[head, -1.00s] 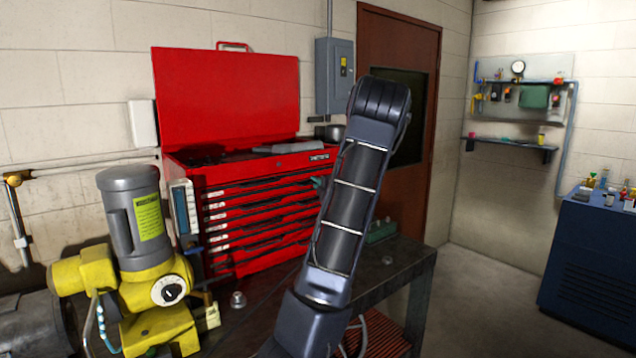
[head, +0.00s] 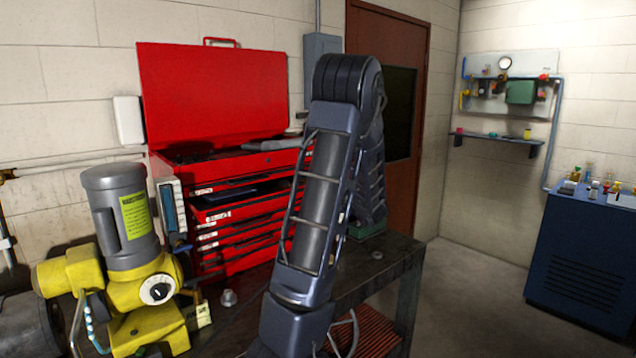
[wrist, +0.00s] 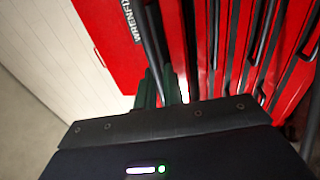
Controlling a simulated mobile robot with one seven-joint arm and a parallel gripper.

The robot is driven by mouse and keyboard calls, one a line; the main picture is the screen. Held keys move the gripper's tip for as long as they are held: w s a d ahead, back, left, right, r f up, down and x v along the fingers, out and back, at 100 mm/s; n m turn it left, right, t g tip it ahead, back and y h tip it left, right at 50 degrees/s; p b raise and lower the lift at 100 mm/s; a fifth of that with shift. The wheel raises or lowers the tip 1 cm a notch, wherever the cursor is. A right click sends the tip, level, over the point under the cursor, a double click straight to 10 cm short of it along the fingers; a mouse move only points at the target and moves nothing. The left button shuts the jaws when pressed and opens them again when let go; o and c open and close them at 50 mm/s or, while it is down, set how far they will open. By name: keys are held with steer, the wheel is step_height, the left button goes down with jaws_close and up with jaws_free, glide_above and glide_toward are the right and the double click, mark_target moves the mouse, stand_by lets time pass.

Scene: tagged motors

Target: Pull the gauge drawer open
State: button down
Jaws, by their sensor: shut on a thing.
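The red tool chest (head: 215,100) stands on the bench with its lid up. One upper drawer (head: 240,207) stands out from the front, with its inside and dark contents showing. Its label is too small to read, so I cannot confirm that it is the gauge drawer. The fingertip contact is partly hidden. The red drawer fronts (wrist: 235,50) lie to the right.
A yellow and grey motor (head: 130,240) stands at the front left of the bench, close to the chest. A small metal part (head: 228,298) lies on the bench (head: 395,262). A blue cabinet (head: 585,255) stands apart at right, with open floor between.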

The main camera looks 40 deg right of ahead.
steer(key=s, duration=1.9)
steer(key=shift+s+d+r, duration=0.15)
steer(key=shift+s+r, duration=0.15)
steer(key=shift+r, duration=0.05)
steer(key=c, duration=1.9)
jaws_free()
steer(key=shift+f, duration=0.25)
steer(key=s+f, duration=0.1)
steer(key=s, duration=0.9)
steer(key=shift+s+f, duration=0.4)
steer(key=shift+w, duration=0.1)
steer(key=w+r, duration=0.1)
steer(key=w, duration=0.9)
steer(key=shift+w+r, duration=0.35)
steer(key=shift+r, duration=0.05)
